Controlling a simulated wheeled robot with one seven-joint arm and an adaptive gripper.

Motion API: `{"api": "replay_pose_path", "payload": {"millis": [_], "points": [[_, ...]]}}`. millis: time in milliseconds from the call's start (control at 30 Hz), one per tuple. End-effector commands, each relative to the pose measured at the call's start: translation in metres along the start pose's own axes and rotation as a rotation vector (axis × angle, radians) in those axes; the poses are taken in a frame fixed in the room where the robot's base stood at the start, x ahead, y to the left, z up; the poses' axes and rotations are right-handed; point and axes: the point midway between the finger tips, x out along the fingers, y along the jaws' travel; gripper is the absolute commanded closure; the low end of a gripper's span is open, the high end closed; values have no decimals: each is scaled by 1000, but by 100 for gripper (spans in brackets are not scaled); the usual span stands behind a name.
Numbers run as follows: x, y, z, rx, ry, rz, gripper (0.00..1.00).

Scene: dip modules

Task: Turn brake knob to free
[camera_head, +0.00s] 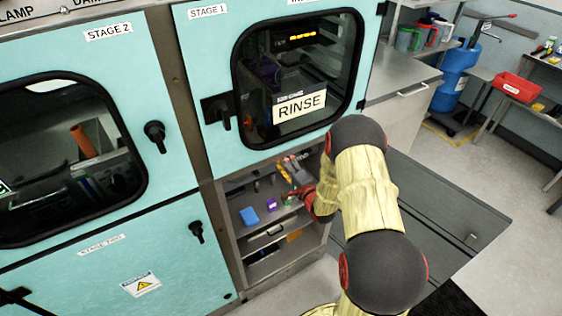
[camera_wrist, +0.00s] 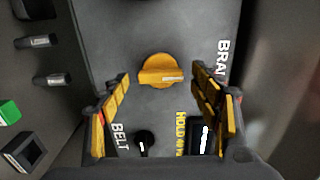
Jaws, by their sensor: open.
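The yellow brake knob (camera_wrist: 161,70) sits on a dark grey panel in the wrist view, near the upper middle. It has a raised grip bar lying roughly across the picture, with a pale mark toward its right end. A partly hidden label starting "BRA" (camera_wrist: 222,62) is at its right. My gripper (camera_wrist: 165,92) is open, its yellow-padded fingers to the left and right of the knob in the picture. I see no contact with the knob. In the head view my gripper (camera_head: 292,170) is in the open bay under the RINSE window; the knob cannot be made out there.
A black knob (camera_wrist: 142,142) near a BELT label and a dark switch (camera_wrist: 204,138) by yellow HOLD lettering lie below the knob. Black toggles (camera_wrist: 38,42) and a green button (camera_wrist: 8,112) are at the left. In the head view, a blue block (camera_head: 249,216) sits in the bay.

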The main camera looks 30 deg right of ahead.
Motion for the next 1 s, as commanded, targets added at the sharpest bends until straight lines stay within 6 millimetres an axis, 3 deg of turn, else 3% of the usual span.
{"api": "replay_pose_path", "payload": {"millis": [333,800,1000], "points": [[-11,0,0,0,0,0,36],[-99,0,-1,0,3,1,36],[-117,0,0,0,0,0,36]]}}
